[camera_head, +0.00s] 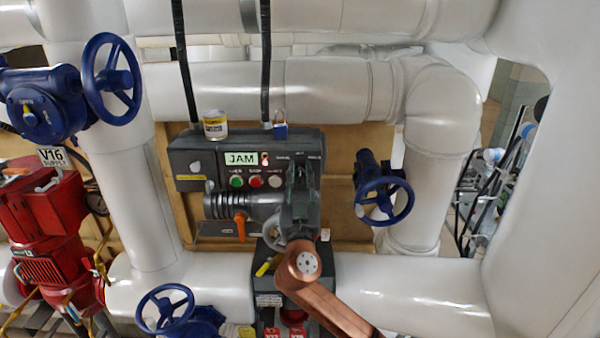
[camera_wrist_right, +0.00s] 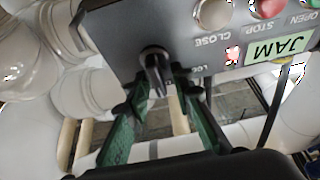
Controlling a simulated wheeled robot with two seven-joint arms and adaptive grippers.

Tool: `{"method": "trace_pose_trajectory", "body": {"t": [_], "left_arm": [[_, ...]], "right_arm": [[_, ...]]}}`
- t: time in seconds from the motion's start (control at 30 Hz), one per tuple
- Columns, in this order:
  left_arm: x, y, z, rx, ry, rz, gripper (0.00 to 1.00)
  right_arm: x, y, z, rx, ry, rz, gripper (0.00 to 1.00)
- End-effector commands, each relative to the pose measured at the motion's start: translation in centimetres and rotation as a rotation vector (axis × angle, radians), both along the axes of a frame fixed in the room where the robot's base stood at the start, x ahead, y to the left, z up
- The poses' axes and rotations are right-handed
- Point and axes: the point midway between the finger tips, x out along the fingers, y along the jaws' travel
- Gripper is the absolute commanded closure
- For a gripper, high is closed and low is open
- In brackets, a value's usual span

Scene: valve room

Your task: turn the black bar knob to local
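The black bar knob (camera_wrist_right: 155,68) sticks out of the grey control box (camera_wrist_right: 115,40) in the right wrist view. My right gripper (camera_wrist_right: 162,80) has its two dark green fingers apart, with the tips at either side of the knob. A small gap shows between the knob and the right-hand finger; contact on the other side is unclear. In the head view my right gripper (camera_head: 301,178) is in front of the right part of the control box (camera_head: 187,160) and hides the knob. Part of the word LOCAL shows beside the knob. My left gripper is not in view.
The box carries a JAM display (camera_head: 241,159) and green and red buttons (camera_head: 256,181). A can (camera_head: 215,124) and blue padlock (camera_head: 281,131) sit on top. An orange lever (camera_head: 239,225) is below. Blue handwheels (camera_head: 384,201) and white pipes (camera_head: 430,100) surround it.

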Motion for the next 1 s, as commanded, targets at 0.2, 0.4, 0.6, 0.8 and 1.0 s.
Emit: {"method": "trace_pose_trajectory", "body": {"t": [0.2, 0.4, 0.6, 0.8, 1.0], "left_arm": [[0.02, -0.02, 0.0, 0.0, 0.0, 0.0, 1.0], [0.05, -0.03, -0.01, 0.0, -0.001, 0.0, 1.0], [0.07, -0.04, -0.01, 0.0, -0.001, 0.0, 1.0], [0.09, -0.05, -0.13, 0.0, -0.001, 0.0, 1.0], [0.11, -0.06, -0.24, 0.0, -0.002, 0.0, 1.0]], "right_arm": [[0.0, 0.01, -0.06, 0.0, 0.001, 0.0, 0.95], [0.07, 0.0, -0.21, 0.0, 0.004, 0.0, 1.0], [0.12, -0.01, -0.37, -0.002, 0.007, -0.001, 1.0], [0.17, 0.01, -0.59, -0.035, 0.01, -0.002, 1.0], [0.21, 0.09, -0.77, -0.137, 0.013, 0.001, 1.0]]}}
